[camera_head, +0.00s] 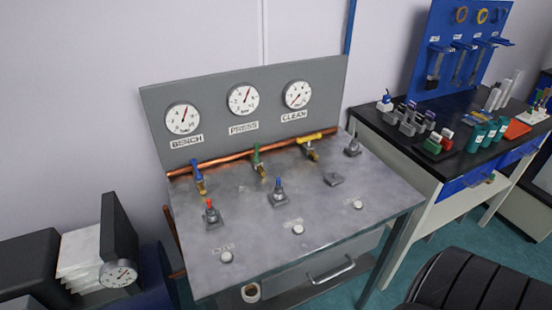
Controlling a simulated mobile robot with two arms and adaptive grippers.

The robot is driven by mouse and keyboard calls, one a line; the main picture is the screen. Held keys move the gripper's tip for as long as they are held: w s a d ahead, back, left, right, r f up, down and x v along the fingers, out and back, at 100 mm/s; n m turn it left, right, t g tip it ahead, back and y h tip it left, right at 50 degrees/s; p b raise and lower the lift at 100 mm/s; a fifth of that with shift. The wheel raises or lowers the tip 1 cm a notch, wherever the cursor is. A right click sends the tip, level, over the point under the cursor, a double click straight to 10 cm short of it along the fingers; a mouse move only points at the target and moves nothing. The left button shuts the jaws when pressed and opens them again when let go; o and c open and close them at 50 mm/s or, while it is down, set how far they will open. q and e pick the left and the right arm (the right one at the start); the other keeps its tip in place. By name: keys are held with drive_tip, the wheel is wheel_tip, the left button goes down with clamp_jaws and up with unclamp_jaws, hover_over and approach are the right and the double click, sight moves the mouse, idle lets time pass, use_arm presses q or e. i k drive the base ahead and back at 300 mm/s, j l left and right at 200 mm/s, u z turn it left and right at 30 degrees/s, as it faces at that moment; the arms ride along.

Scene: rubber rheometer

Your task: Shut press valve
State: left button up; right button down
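The bench has a grey back panel (218,90) with three round gauges labelled BENCH, PRESS and CLEAN. The PRESS gauge (243,99) is in the middle. A copper pipe (228,158) runs along the foot of the panel and carries three valves. The valve below PRESS has a green handle (257,158), which points across the pipe. The blue-handled valve (197,174) below BENCH also points across the pipe. The yellow handle (308,137) below CLEAN lies roughly along the pipe. Neither of my grippers is in view.
The metal bench top (238,220) holds small fittings, including a red-topped one (211,213) and a blue-topped one (278,192). A black-topped table (466,145) with tools stands at right. A black ribbed object (470,285) is at the lower right.

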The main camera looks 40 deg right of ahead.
sight(256, 160)
drive_tip(key=k+l, duration=0.1)
drive_tip(key=l, duration=0.95)
drive_tip(key=k+l, duration=0.15)
drive_tip(key=l, duration=0.35)
drive_tip(key=i+l+u, duration=0.05)
